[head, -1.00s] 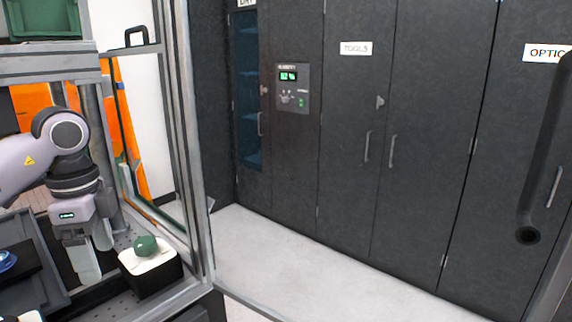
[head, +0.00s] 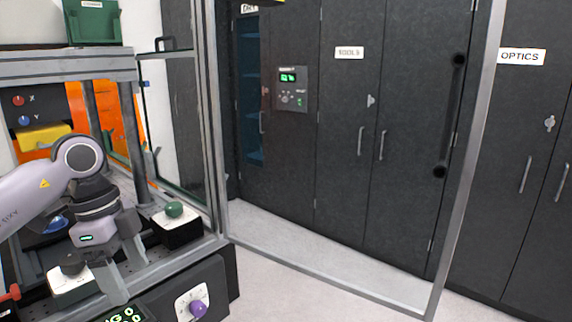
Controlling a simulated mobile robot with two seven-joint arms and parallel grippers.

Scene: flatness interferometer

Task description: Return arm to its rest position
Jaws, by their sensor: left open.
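My left arm comes in from the left, over the bench of the instrument enclosure (head: 180,265). Its left gripper (head: 128,272) points down near the bench's front edge, with its fingers apart and nothing seen between them. It is between a white-topped block with a dark knob (head: 70,266) on its left and a black block with a white top and green knob (head: 174,210) on its right. I cannot tell whether a finger touches anything. My right gripper is not in view.
A framed clear door (head: 455,215) with a black handle (head: 448,115) stands open to the right. A front panel has a purple knob (head: 199,307) and a green display (head: 125,315). Dark cabinets (head: 345,130) line the back. Pale floor lies clear before them.

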